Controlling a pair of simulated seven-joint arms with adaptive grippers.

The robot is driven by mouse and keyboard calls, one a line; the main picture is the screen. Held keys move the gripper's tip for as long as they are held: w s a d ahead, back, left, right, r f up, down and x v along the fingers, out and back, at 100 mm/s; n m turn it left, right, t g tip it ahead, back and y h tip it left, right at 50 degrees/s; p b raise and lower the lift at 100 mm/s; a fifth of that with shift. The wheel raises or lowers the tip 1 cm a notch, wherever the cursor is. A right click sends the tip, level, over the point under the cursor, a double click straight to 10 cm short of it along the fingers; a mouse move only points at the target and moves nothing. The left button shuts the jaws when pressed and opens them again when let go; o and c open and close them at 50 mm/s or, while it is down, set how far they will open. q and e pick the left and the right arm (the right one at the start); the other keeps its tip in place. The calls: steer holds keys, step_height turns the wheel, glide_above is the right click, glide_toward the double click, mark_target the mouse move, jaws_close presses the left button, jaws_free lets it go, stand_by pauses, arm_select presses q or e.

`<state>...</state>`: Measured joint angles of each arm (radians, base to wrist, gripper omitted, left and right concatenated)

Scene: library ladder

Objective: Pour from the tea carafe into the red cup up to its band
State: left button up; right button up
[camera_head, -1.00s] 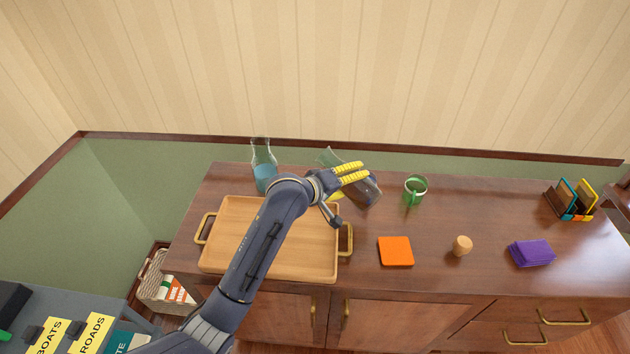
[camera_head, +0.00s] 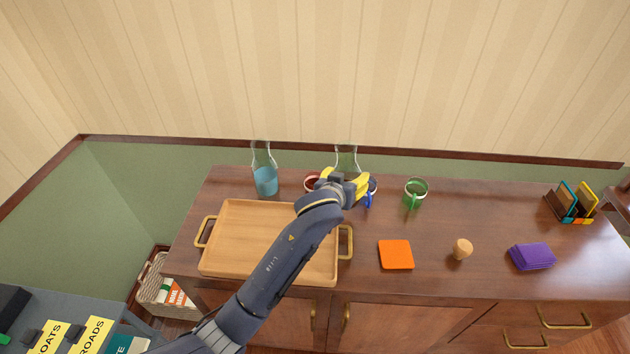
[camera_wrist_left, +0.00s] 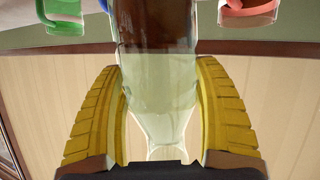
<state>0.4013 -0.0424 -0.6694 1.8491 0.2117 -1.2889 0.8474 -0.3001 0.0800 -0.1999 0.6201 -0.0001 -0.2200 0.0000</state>
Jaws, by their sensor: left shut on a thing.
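My left gripper (camera_head: 345,186) is shut on the tea carafe, whose clear glass neck (camera_head: 346,157) stands up behind the yellow fingers. In the left wrist view the carafe (camera_wrist_left: 158,75) sits between both fingers, with dark brown tea in it. In the head view the carafe looks upright, its lower body hidden by the gripper; I cannot tell whether its base touches the cabinet top. The red cup (camera_head: 311,180) stands just left of the gripper, partly hidden by it. Its band and tea level are not visible. My right gripper is not in view.
A blue cup (camera_head: 372,193) stands close right of the gripper, with a green cup (camera_head: 416,189) farther right. A carafe of blue liquid (camera_head: 265,178) stands left. A wooden tray (camera_head: 240,240), orange coaster (camera_head: 396,254), stopper (camera_head: 462,249) and purple cloth (camera_head: 532,255) lie nearer the front.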

mark_target(345, 168)
arm_select(q)
steer(key=shift+m, duration=0.3)
steer(key=shift+t+y, duration=0.3)
steer(key=shift+r, duration=2.45)
steer(key=shift+a, duration=0.15)
